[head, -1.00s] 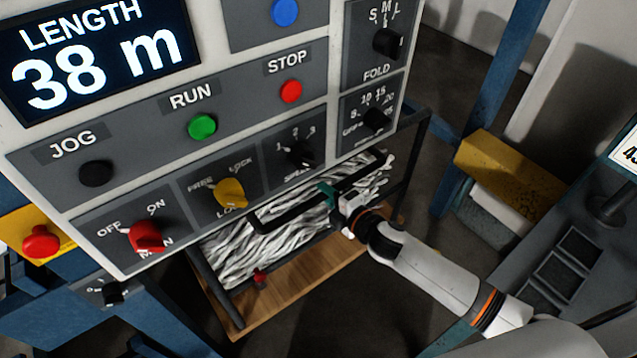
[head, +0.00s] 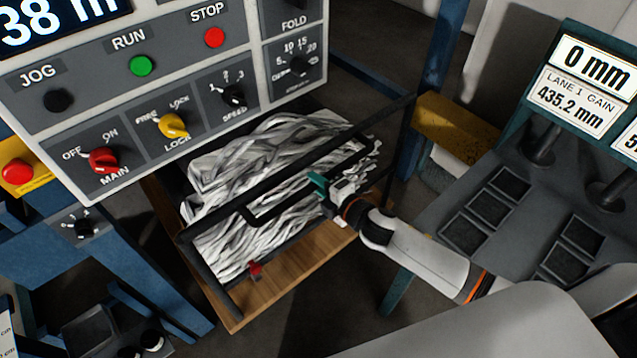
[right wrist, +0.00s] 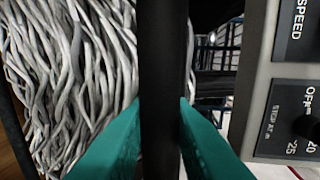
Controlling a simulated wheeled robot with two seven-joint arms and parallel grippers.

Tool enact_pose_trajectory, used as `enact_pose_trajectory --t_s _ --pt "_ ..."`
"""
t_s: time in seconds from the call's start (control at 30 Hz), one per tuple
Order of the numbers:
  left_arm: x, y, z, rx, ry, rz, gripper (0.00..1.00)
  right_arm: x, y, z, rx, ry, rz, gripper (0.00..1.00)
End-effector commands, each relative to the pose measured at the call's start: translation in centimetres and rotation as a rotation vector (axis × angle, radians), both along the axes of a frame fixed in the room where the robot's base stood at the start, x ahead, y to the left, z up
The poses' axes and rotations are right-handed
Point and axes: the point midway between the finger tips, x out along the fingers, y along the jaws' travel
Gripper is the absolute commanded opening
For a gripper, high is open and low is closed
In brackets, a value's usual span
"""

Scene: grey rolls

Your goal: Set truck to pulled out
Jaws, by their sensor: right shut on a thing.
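The truck (head: 275,283) has a wooden base, a black frame and a heap of grey strands (head: 270,165) inside. It stands partly under the control panel. My right gripper (head: 320,188) is at the truck's black handle bar, on its near right side. In the right wrist view the teal fingers (right wrist: 160,140) lie on both sides of the black bar (right wrist: 162,60), shut on it. The grey strands (right wrist: 75,80) show left of the bar there. My left gripper is not in view.
The control panel (head: 150,100) with buttons and knobs overhangs the truck's back. A blue post (head: 440,60) and a yellow block (head: 455,125) stand to the right. A grey console with trays (head: 500,185) is at the far right. Dark floor lies in front of the truck.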

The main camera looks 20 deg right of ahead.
Motion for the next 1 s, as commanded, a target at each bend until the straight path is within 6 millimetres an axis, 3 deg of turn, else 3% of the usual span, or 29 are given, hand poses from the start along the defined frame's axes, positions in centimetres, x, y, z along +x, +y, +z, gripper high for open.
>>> enact_pose_trajectory --t_s 0.17,0.2,0.3,0.67,0.77,1.0 --pt "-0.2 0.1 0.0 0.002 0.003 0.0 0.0 -0.2 0.1 -0.3 -0.001 0.007 0.002 0.0" --pt "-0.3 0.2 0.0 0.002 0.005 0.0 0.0 -0.2 0.1 -0.3 -0.001 0.007 0.002 0.23" --pt "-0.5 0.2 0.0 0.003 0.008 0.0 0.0 -0.2 0.0 -0.3 -0.001 0.007 0.001 0.39" --pt "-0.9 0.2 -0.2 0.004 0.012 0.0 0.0 -0.6 -0.2 -0.2 -0.001 0.005 0.0 0.39" --pt "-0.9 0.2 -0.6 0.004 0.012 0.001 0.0 -1.7 -0.6 -0.1 -0.001 0.006 0.0 0.39" --pt "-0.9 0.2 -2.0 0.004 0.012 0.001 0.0 -6.5 -2.3 0.7 -0.002 0.008 0.002 0.39"
